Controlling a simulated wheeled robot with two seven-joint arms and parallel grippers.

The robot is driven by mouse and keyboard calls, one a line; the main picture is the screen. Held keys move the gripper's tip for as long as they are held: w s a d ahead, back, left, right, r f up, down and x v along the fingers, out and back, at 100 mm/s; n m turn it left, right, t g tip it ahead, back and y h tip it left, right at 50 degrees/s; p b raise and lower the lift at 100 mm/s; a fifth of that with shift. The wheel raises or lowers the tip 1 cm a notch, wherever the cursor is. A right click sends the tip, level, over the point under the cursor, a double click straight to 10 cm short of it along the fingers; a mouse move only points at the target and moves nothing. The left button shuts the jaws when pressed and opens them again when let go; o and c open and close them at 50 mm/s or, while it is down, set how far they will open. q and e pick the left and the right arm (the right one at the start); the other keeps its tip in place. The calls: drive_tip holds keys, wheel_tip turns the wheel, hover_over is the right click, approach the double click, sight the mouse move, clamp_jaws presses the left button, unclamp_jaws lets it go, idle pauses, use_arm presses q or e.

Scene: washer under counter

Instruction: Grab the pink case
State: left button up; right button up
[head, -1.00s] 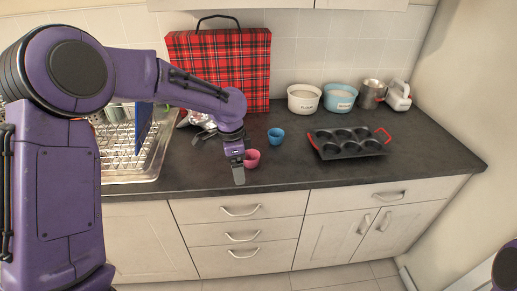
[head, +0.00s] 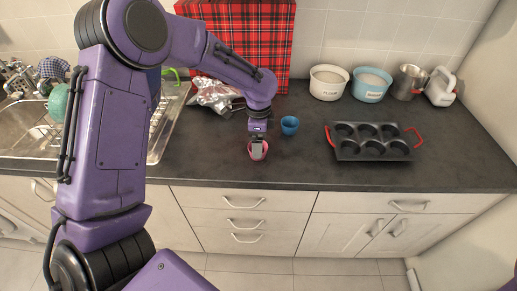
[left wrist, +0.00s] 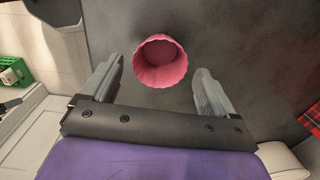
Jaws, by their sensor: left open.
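The pink case is a small fluted cup (head: 264,154) on the dark counter near its front edge. In the left wrist view the pink case (left wrist: 160,61) shows its open mouth, centred just beyond and between the fingertips. My left gripper (head: 257,147) is above the pink case in the head view and hides part of it. In the left wrist view the left gripper (left wrist: 157,75) is open, with a finger on each side and a gap between each finger and the case. My right gripper is not in view.
A blue cup (head: 290,125) stands just right of the pink case. A muffin tin (head: 372,153) with red handles is further right. The sink (head: 30,140) is left.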

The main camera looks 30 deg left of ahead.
use_arm(q)
wheel_tip(320, 180, down, 2)
drive_tip(key=shift+a, duration=0.1)
drive_tip(key=shift+s, duration=0.15)
drive_tip(key=c, duration=1.1)
drive_tip(key=shift+r, duration=0.1)
